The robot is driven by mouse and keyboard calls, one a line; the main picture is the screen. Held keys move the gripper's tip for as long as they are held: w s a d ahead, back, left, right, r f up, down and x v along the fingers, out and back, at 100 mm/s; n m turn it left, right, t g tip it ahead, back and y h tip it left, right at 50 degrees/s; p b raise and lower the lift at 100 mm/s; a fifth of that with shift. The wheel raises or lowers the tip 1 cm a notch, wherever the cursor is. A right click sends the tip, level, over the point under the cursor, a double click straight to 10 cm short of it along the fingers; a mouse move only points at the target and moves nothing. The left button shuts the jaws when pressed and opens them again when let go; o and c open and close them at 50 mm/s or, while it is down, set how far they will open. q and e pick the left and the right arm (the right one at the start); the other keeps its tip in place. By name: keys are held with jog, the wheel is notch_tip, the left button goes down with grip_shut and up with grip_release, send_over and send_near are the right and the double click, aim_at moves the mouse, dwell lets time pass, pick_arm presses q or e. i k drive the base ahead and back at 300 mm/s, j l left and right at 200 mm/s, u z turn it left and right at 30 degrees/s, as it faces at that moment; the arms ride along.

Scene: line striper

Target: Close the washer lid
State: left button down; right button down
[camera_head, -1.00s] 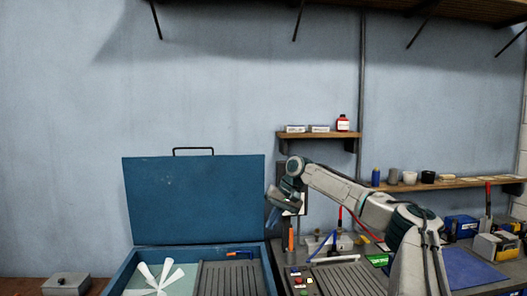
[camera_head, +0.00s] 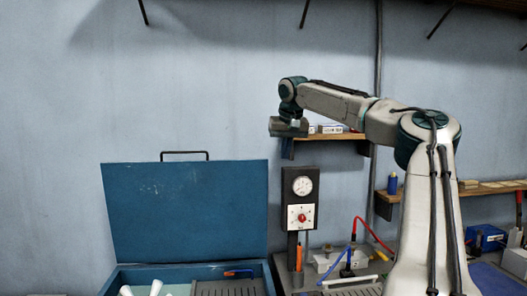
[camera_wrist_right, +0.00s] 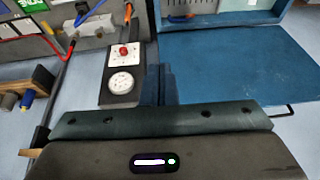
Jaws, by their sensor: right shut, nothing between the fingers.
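The washer is a blue box (camera_head: 128,277) at the lower left of the head view. Its lid (camera_head: 188,212) stands open and upright at the back, with a dark handle (camera_head: 184,153) on its top edge. The lid also fills the right of the wrist view (camera_wrist_right: 245,62). My right gripper (camera_head: 288,153) is up in the air, to the right of the lid and a little above its top edge, apart from it. Its dark blue fingers (camera_wrist_right: 160,82) are together with nothing between them. My left gripper is not in view.
A dark panel with a gauge and a red knob (camera_head: 300,203) stands right of the lid, below my right gripper. A small wall shelf (camera_head: 335,146) is behind my right arm. The wall space above the lid is clear.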

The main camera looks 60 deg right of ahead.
aim_at(161, 212)
jog(key=i+l, duration=0.2)
jog(key=l, duration=0.2)
jog(key=i+l, duration=0.2)
jog(key=l, duration=0.15)
jog(key=i+l, duration=0.2)
jog(key=l, duration=0.2)
jog(key=i+l, duration=0.2)
jog(key=l, duration=0.15)
